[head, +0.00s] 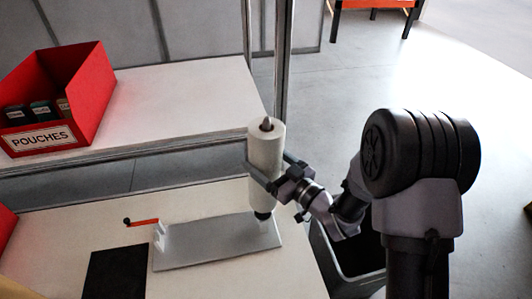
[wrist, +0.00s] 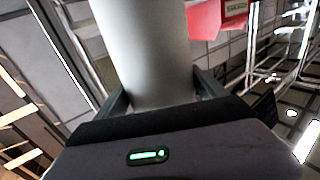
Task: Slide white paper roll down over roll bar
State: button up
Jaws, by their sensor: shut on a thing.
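The white paper roll (head: 265,147) stands nearly upright over the right end of a grey metal plate (head: 205,243) in the head view. A dark rounded tip (head: 267,124), which looks like the top of the roll bar, pokes out of the roll's top hole. A short black piece (head: 263,215) shows under the roll, by the plate. The rest of the bar is hidden inside the roll. My gripper (head: 266,176) is shut around the roll's lower half, from the right. In the wrist view the roll (wrist: 145,45) rises between my two fingers (wrist: 162,95).
A red-handled lever (head: 143,222) sits at the plate's left end. A red POUCHES bin (head: 80,92) stands on the back table (head: 170,100). A metal post (head: 282,65) rises behind the roll. A dark open bin (head: 355,260) is below my arm.

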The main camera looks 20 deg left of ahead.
jog(key=shift+a+f, duration=0.1)
jog(key=shift+f, duration=2.05)
jog(key=o, duration=2)
jog(key=shift+s, duration=0.1)
jog(key=p+v, duration=0.4)
jog(key=v, duration=1.3)
jog(key=shift+d+p, duration=0.25)
jog(key=shift+p, duration=0.05)
